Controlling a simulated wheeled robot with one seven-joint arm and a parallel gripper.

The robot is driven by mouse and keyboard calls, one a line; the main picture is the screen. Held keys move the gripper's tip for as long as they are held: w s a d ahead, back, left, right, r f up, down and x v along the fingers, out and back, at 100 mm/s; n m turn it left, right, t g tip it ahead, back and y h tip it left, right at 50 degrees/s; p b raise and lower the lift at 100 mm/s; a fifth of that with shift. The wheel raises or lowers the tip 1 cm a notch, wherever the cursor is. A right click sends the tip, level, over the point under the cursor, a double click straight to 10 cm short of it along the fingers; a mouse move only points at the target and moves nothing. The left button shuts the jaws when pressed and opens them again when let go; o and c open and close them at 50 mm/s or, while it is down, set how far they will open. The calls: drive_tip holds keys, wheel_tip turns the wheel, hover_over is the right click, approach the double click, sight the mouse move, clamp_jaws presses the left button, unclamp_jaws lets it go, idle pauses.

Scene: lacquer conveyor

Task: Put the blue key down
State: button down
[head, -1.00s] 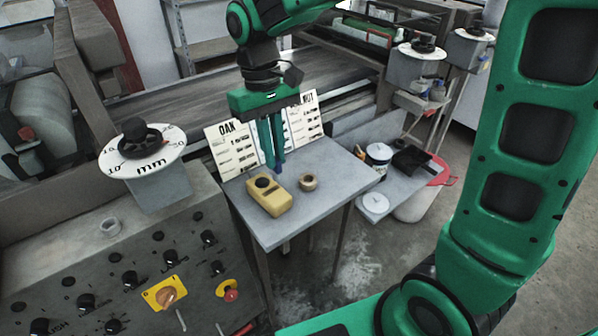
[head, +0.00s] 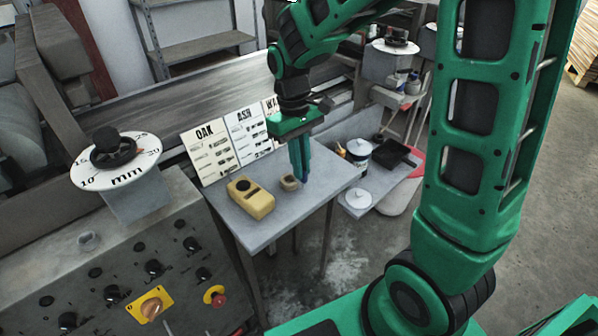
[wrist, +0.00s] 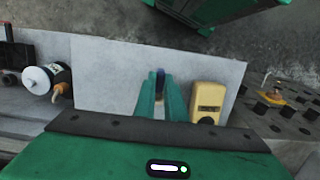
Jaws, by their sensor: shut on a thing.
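My gripper (head: 301,176) points down over the small grey table (head: 318,187), its green fingers shut on the blue key. The key shows as a small dark blue piece (wrist: 160,74) between the fingertips in the wrist view; the fingers hide most of it. In the head view the fingertips are just right of a small tan ring-shaped object (head: 289,183), close to the tabletop. I cannot tell whether the key touches the table.
A yellow block-shaped device (head: 250,197) stands on the table, left of the ring. OAK (head: 209,153) and ASH (head: 248,134) cards stand along the back edge. The table's front right is clear.

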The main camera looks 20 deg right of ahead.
drive_tip(key=shift+f, duration=1.3)
drive_tip(key=shift+f, duration=0.15)
drive_tip(key=c, duration=1.8)
unclamp_jaws()
drive_tip(key=r, duration=0.4)
drive_tip(key=w+r, duration=0.1)
drive_tip(key=r, duration=0.7)
drive_tip(key=shift+w+a+r, duration=0.1)
drive_tip(key=shift+w+a, duration=0.2)
drive_tip(key=shift+w, duration=0.1)
drive_tip(key=shift+s+d+f+m+t+y, duration=0.15)
drive_tip(key=shift+s+d+f+m+t, duration=0.25)
drive_tip(key=shift+s+d+m, duration=2.15)
drive_tip(key=shift+s+d+f+m+t+y, duration=0.15)
drive_tip(key=shift+s+d+f+m, duration=0.5)
drive_tip(key=shift+s+d, duration=3.6)
drive_tip(key=shift+s+d+f+m+t+y, duration=0.1)
drive_tip(key=shift+s+d+f+m+t, duration=0.25)
drive_tip(key=shift+s+d+m, duration=3)
drive_tip(key=s+a+n, duration=0.3)
